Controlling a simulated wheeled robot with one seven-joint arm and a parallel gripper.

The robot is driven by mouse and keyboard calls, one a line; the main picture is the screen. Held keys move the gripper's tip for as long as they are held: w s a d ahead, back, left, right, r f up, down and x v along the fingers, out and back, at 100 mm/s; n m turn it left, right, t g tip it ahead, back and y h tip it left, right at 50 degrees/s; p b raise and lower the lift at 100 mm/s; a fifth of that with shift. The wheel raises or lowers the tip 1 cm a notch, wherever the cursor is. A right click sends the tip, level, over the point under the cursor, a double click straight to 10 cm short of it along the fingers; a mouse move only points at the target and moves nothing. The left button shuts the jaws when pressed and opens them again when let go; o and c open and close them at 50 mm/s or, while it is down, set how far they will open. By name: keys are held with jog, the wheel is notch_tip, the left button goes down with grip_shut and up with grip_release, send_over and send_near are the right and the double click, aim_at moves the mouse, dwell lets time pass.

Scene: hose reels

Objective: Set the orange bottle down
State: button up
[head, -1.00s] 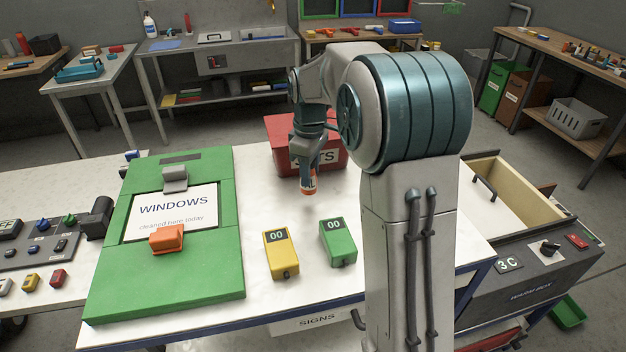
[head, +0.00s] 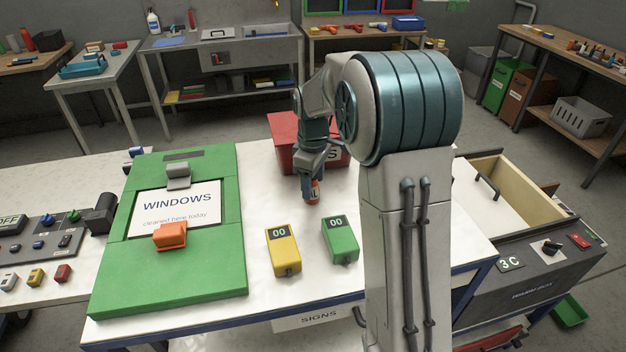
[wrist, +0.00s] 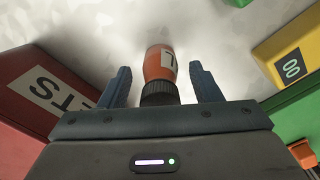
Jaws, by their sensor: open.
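The orange bottle (head: 314,191) is small, with a pale label and a dark ridged cap. In the head view it is at the white table top in front of the red bin, under my gripper (head: 313,182). In the wrist view the bottle (wrist: 160,68) is between the two blue fingers of my gripper (wrist: 160,88), with a gap visible on each side. The fingers are open and do not grip it. The bottle's base appears to be at the table surface; its exact contact is hard to see.
A red bin (head: 284,136) stands just behind the bottle. A yellow box (head: 282,252) and a green box (head: 340,240), each marked 00, stand in front. A green board (head: 165,285) with an orange clip lies at left. White table (head: 262,200) is clear between.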

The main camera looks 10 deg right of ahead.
notch_tip(320, 180, up, 12)
jog(key=shift+f+b, duration=0.15)
jog(key=shift+b, duration=0.3)
jog(key=shift+s+r, duration=0.4)
jog(key=shift+r, duration=0.05)
jog(key=s+f+m+t, duration=0.1)
jog(key=s+f+m, duration=0.2)
jog(key=s, duration=1)
jog(key=s+f+m+t, duration=0.2)
jog(key=s+m, duration=0.5)
jog(key=s, duration=0.5)
jog(key=shift+s+f+m+t, duration=0.3)
jog(key=shift+s+f, duration=0.05)
jog(key=shift+f, duration=0.25)
